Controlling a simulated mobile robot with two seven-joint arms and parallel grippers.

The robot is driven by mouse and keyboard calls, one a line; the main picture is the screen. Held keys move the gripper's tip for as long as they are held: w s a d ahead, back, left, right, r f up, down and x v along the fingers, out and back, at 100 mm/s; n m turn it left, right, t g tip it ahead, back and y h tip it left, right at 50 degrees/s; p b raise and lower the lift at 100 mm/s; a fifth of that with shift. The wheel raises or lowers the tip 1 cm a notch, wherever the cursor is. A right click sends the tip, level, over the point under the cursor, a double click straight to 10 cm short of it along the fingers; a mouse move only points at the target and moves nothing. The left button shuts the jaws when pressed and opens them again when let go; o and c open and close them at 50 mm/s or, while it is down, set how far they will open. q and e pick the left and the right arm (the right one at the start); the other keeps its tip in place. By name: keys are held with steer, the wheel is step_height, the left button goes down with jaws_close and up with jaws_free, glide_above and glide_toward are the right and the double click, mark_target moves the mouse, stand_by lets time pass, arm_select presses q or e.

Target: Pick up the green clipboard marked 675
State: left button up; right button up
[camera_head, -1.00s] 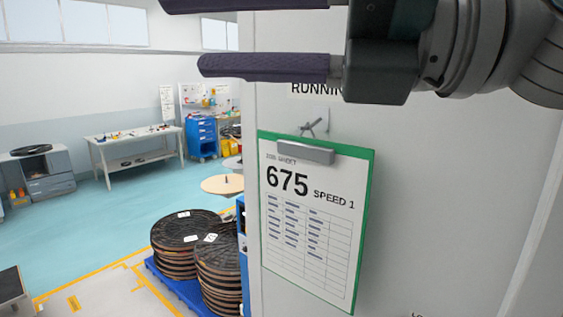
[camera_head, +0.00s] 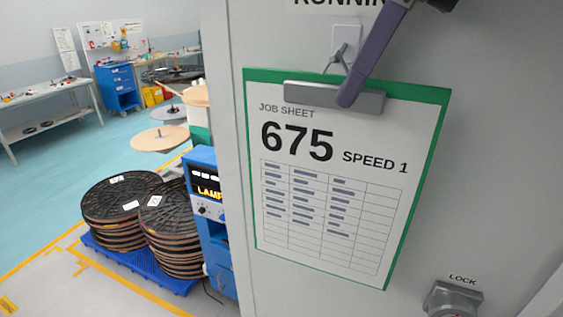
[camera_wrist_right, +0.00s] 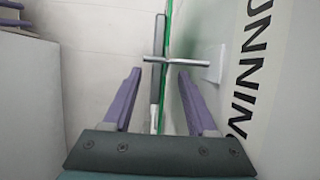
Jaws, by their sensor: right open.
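The green clipboard marked 675 (camera_head: 335,185) hangs on a hook (camera_head: 340,58) against a grey panel, with a grey clip along its top. It holds a white sheet reading "JOB SHEET 675 SPEED 1". My right gripper (camera_head: 349,94) has one purple finger in front of the clip in the head view; its other finger is hidden there. In the right wrist view the right gripper (camera_wrist_right: 159,74) is open, with the clipboard's thin green edge (camera_wrist_right: 167,40) between its fingers. The hook also shows there (camera_wrist_right: 180,62). My left gripper is not in view.
The grey panel (camera_head: 480,170) stands close behind the clipboard, with a lock (camera_head: 452,298) at lower right. To the left are stacked black reels (camera_head: 122,208) on a blue pallet (camera_head: 150,265), a blue control box (camera_head: 205,185) and a white workbench (camera_head: 45,105). Floor at far left is clear.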

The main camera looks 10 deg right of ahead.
mark_target(334, 107)
steer(key=x, duration=0.1)
steer(key=b+x, duration=0.1)
steer(key=x, duration=0.3)
steer(key=shift+w+a+f+b, duration=0.15)
steer(key=shift+a+b, duration=0.2)
steer(key=shift+a, duration=0.05)
steer(key=shift+c, duration=0.2)
jaws_close()
stand_by(0.8)
